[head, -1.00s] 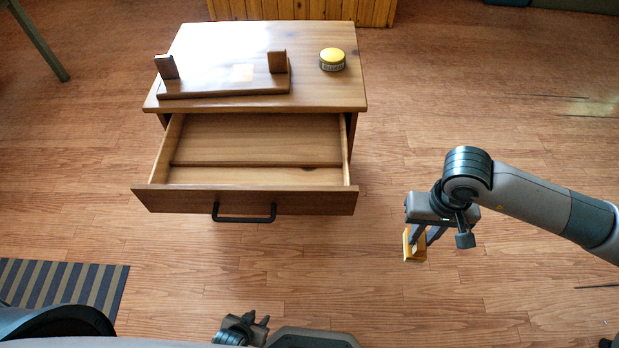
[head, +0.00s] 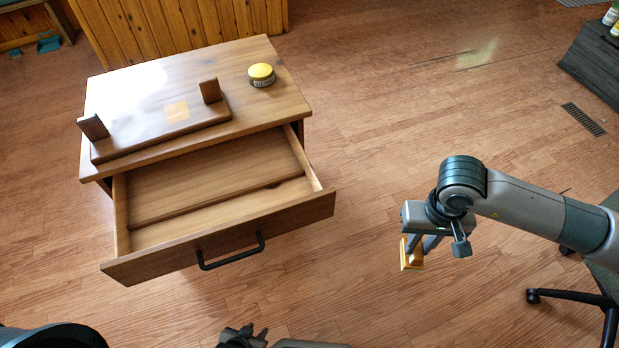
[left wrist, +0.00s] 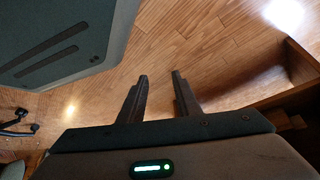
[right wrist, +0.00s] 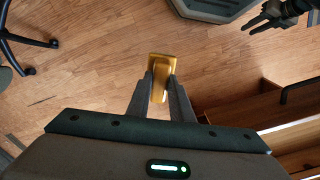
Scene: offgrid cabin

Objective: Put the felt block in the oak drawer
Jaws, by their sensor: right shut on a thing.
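The felt block (head: 408,262), a small yellow-orange block, hangs from my right gripper (head: 421,248) above the floor, to the right of the drawer. In the right wrist view the block (right wrist: 162,63) sits between the fingertips, which are shut on it. The oak drawer (head: 225,238) is pulled out of the wooden cabinet, with a black bar handle on its front. The part of its inside that I see looks empty. My left gripper (head: 250,333) is low at the bottom edge of the head view; its fingers (left wrist: 159,76) are apart and empty in the left wrist view.
The cabinet top (head: 240,60) carries a wooden stand (head: 165,125) with two uprights and a yellow-lidded tin (head: 261,74). An office chair (head: 590,297) is at the right edge. The floor between drawer and right gripper is clear.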

